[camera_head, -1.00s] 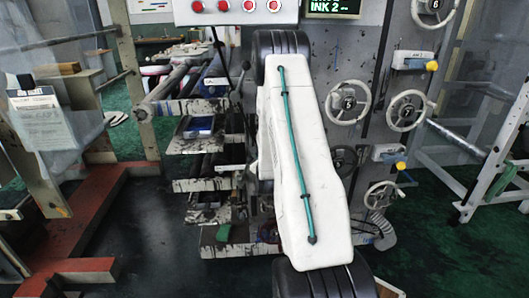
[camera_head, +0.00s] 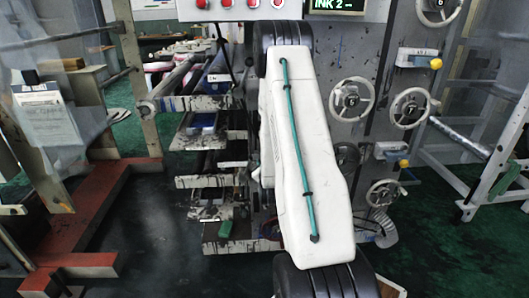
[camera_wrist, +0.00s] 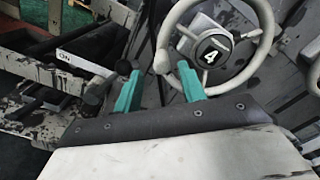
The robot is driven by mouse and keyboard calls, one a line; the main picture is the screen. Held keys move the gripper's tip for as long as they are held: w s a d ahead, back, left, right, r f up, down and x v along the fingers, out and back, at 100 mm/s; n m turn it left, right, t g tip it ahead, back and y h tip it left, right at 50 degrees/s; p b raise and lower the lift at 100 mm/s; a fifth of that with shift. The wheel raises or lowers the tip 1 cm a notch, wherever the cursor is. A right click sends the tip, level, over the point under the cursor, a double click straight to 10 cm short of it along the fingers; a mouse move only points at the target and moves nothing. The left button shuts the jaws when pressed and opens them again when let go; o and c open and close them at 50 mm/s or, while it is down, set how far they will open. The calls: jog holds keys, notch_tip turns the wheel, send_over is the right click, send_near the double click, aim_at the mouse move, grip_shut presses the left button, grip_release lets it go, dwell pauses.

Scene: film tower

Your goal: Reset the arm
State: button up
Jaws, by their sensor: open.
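My gripper (camera_wrist: 160,82) shows in the wrist view with its two green fingers apart and nothing between them. A handwheel with a black number 4 disc (camera_wrist: 212,50) is just beyond the fingertips. The right fingertip overlaps the wheel's lower left rim in the picture; I cannot tell whether they touch. In the head view my white arm link stands in the middle and hides my gripper and this wheel.
More handwheels (camera_head: 351,99) (camera_head: 410,107) (camera_head: 383,193) are on the grey machine panel to the right. Ink-stained shelves (camera_head: 208,181) are left of my arm. A red floor beam (camera_head: 85,205) lies at left. Dark floor (camera_head: 160,240) is clear in front.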

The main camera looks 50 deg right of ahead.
jog(key=shift+s+a, duration=0.5)
dwell(0.3)
